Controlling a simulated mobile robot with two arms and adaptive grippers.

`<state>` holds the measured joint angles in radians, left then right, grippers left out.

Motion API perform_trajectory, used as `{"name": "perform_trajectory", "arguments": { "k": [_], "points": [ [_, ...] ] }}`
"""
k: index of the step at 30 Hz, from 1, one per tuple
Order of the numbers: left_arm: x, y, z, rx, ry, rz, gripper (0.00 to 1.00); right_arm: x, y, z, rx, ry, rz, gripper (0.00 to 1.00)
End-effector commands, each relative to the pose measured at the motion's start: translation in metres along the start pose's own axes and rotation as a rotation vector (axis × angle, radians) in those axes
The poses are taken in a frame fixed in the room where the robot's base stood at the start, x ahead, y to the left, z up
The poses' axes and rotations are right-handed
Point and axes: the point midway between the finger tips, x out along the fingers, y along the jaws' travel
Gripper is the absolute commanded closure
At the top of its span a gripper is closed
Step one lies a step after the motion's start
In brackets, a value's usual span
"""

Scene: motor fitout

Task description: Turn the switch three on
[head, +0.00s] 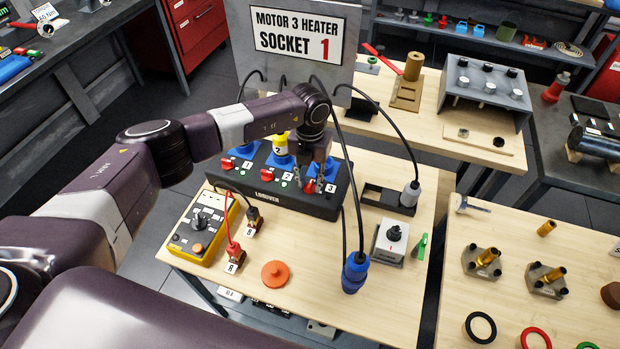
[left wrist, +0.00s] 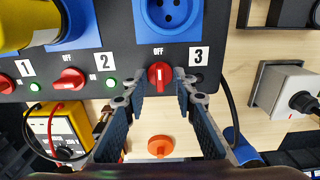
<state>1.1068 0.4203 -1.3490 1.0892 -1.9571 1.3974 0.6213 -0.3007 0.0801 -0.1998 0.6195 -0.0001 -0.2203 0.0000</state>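The black power box (head: 330,205) carries several red switches and blue sockets. Switch three (left wrist: 160,75) is the red knob next to the label 3 (left wrist: 198,56); its handle stands upright, toward OFF. It also shows under the gripper in the head view (head: 309,187). My left gripper (left wrist: 160,86) is open, with one fingertip on each side of the knob and a small gap visible. Switch two (left wrist: 70,80) and switch one (left wrist: 5,84) have handles turned sideways, with green lamps beside them. My right gripper is not in view.
A yellow plug (left wrist: 25,22) fills a socket on the left; the socket above switch three (left wrist: 168,14) is empty. A yellow meter (head: 203,228), an orange disc (head: 275,273), a blue connector (head: 354,273) and a grey switch box (head: 390,240) are around the box. Cables hang close to the gripper.

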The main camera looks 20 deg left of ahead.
Motion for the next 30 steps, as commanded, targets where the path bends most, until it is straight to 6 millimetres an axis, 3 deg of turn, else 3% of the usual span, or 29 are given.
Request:
{"name": "perform_trajectory", "arguments": {
  "k": [3, 10, 22, 30],
  "points": [
    [0.0, 0.0, 0.0, 0.0, 0.0, 0.0, 0.75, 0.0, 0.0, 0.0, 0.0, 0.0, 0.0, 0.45],
    [0.0, 0.0, 0.0, 0.0, 0.0, 0.0, 1.0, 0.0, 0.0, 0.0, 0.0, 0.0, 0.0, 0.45],
    [0.001, 0.0, 0.0, 0.023, -0.001, 0.0, 1.0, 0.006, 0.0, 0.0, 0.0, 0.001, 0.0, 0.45],
    [0.005, 0.001, 0.001, 0.161, -0.002, 0.0, 1.0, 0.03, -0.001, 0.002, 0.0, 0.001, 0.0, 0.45]
  ]
}}
